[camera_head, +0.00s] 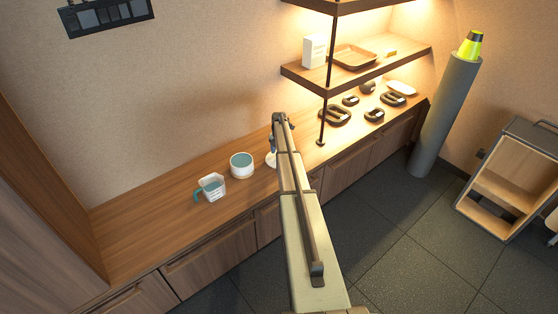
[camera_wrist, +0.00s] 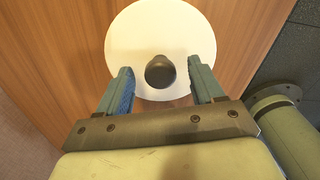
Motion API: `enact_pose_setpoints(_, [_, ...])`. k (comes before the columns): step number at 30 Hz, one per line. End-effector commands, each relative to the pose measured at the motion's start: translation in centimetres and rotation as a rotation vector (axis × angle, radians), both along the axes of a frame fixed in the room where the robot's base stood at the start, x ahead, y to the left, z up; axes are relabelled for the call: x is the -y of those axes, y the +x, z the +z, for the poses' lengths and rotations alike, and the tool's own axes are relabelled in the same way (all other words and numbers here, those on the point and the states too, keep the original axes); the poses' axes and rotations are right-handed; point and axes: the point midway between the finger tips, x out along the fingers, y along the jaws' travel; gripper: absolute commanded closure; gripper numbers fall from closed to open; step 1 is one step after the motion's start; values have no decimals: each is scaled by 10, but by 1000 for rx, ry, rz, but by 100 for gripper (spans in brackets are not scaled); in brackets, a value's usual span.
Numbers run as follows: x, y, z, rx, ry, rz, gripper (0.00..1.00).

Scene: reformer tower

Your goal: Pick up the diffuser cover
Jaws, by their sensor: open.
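In the head view the cover (camera_head: 270,161) shows only as a white edge, mostly hidden behind my arm. My gripper (camera_wrist: 160,67) is open above the disc. Its two blue-grey fingers stand on either side of the knob, with a gap on both sides. In the head view my gripper (camera_head: 271,144) points down at the counter and is partly hidden.
Several dark ring-handled pieces (camera_head: 334,116) lie to the right, past a shelf post (camera_head: 325,110). The counter's left end is clear.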

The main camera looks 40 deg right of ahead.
Motion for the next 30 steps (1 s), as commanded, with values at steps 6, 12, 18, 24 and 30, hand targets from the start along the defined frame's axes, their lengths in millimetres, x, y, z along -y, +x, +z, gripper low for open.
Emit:
enact_pose_setpoints(6, [0, 0, -1, 0, 0, 0, 34])
enact_pose_setpoints(12, [0, 0, -1, 0, 0, 0, 53])
enact_pose_setpoints(18, [0, 0, -1, 0, 0, 0, 72])
enact_pose_setpoints(24, [0, 0, -1, 0, 0, 0, 92])
enact_pose_setpoints(30, [0, 0, 0, 0, 0, 0, 94])
